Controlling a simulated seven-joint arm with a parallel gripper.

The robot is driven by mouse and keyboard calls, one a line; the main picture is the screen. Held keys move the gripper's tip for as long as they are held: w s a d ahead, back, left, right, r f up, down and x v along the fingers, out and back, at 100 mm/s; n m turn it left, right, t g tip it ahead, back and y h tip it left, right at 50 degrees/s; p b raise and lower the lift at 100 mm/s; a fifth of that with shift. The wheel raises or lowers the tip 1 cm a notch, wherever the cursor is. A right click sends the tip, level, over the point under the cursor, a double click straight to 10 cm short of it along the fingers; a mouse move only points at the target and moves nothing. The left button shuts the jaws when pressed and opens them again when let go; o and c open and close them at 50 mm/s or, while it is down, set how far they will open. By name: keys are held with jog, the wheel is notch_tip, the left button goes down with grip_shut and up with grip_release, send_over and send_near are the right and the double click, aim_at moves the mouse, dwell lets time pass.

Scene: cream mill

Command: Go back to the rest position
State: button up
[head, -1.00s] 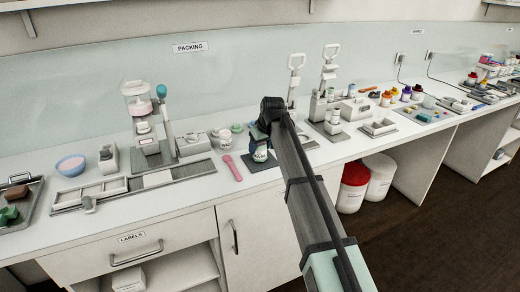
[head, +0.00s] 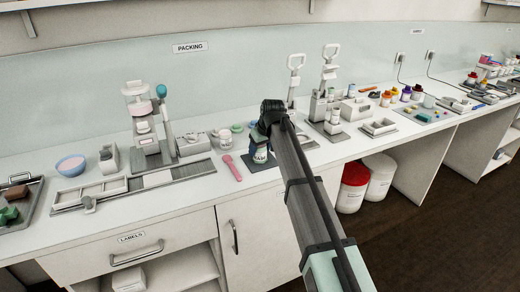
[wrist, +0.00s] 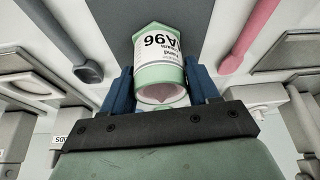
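A white jar with a pale green rim and base (wrist: 158,50) stands between my fingers in the wrist view. Its label reads "A96", upside down in the picture, and something pink shows at its near end. My gripper (wrist: 160,88) has one blue finger on each side of the jar. The fingers look close against it, and contact cannot be made out. In the head view, my gripper (head: 262,138) is just over the jar (head: 261,155), which is at the small dark mat (head: 254,168) and partly hidden by the gripper.
A pink spatula (head: 232,168) lies left of the mat. A filling stand (head: 140,115) and a blue bowl (head: 70,165) are farther left. Lever presses (head: 328,75) stand behind and right. A red-lidded tub (head: 353,185) is under the counter. Small clear counter gaps surround the mat.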

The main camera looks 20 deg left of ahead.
jog(key=o, duration=0.5)
jog(key=shift+o, duration=0.2)
jog(key=shift+r, duration=0.15)
notch_tip(320, 180, up, 6)
jog(key=shift+f, duration=0.15)
dwell(0.5)
